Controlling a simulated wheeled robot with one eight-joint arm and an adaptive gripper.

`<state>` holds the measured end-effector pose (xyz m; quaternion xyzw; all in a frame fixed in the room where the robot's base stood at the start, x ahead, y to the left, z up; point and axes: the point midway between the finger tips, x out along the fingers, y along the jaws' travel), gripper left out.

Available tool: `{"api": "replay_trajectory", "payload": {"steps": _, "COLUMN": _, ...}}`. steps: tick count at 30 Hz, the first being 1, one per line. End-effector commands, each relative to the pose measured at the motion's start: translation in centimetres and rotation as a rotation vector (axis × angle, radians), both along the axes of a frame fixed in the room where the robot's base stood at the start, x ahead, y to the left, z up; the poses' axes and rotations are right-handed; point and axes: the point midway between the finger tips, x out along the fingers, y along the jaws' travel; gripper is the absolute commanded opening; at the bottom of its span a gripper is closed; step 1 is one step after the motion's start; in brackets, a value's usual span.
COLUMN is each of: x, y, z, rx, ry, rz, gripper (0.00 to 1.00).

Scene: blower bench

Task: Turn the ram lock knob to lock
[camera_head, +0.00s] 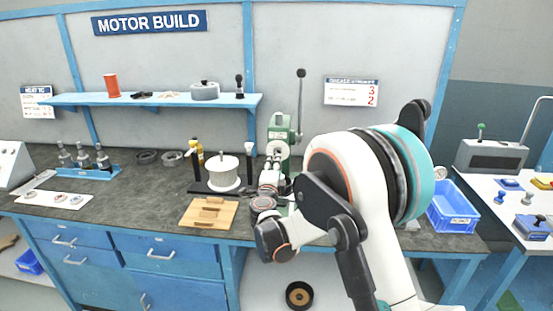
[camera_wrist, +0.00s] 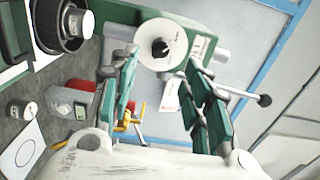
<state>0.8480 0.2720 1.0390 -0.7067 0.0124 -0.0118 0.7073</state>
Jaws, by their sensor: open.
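A green press (camera_head: 281,131) stands at the back of the bench, with a long lever ending in a black ball. In the wrist view its green body (camera_wrist: 190,22) carries a round white hub (camera_wrist: 163,42) with a small dark centre. A small yellow handle (camera_wrist: 128,121) shows low between my fingers; I cannot tell which part is the ram lock knob. My gripper (camera_wrist: 162,68) is open, its green-padded fingers spread below the hub with nothing between the pads. I cannot tell whether a finger touches the press. In the head view my arm partly hides the press.
A white cylinder on a black fixture (camera_head: 223,171) stands left of the press. A wooden block board (camera_head: 209,213) lies at the bench's front edge. A blue bin (camera_head: 452,208) is to the right. The lever's black ball (camera_wrist: 264,100) lies right of my fingers.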

Motion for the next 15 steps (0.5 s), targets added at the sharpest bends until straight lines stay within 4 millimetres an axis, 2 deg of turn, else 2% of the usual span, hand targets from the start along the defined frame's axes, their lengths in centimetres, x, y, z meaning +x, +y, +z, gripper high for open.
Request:
{"api": "replay_trajectory", "payload": {"steps": 3, "x": 2.5, "y": -0.2, "z": -0.3, "rx": 0.0, "ry": 0.0, "rz": -0.003, "gripper": 0.44}}
{"api": "replay_trajectory", "payload": {"steps": 9, "x": 6.1, "y": -0.3, "z": -0.2, "rx": -0.001, "ry": 0.0, "rz": -0.001, "gripper": 0.44}}
{"api": "replay_trajectory", "payload": {"steps": 15, "x": 8.2, "y": -0.3, "z": -0.1, "rx": -0.001, "ry": 0.0, "rz": 0.0, "gripper": 0.44}}
